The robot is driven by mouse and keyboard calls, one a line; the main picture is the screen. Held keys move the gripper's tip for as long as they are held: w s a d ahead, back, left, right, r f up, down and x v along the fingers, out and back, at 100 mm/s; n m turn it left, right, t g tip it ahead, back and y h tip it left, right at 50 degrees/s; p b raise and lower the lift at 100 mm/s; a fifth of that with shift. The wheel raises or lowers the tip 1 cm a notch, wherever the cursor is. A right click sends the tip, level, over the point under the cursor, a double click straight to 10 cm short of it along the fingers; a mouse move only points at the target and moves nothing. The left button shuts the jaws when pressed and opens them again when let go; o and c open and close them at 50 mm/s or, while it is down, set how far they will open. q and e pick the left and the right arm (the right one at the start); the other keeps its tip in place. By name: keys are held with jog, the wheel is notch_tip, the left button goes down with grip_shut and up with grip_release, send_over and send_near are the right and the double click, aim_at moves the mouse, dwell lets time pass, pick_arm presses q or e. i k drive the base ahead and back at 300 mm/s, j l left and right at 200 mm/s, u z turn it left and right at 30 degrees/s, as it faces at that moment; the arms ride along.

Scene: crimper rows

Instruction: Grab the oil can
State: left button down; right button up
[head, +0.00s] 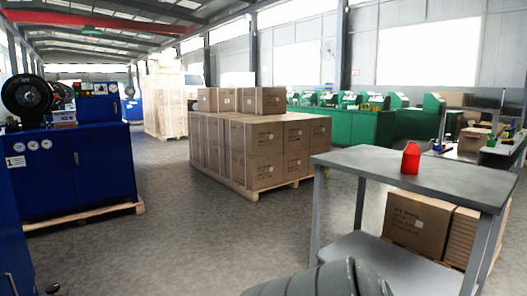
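A red can (411,158), which looks like the oil can, stands upright on the top of a grey metal table (450,187) at the right in the head view. It stands near the table's far edge, with nothing touching it. Neither of my grippers can be made out in this view. A grey ridged shape at the bottom centre looks like part of my arm, and no fingers show on it.
The table has a lower shelf (365,250); cardboard boxes (418,222) stand under the top. Stacked cartons (260,150) sit on a pallet mid-floor. A blue machine cabinet (75,170) stands left, green machines (345,125) behind. Grey floor (170,235) between cabinet and table is clear.

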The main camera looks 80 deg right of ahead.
aim_at(411, 158)
jog(key=k+z, duration=0.1)
jog(key=z, duration=1.55)
jog(key=j+z, duration=0.1)
jog(key=z, duration=2.15)
jog(key=i+z, duration=0.15)
jog(key=z, duration=0.55)
jog(key=i, duration=3.4)
jog(key=i+u, duration=0.2)
jog(key=u, duration=0.25)
jog(key=i+l+u, duration=0.1)
jog(key=u, duration=0.35)
jog(key=i+l+u, duration=0.15)
jog(key=u, duration=0.25)
jog(key=i+l, duration=0.05)
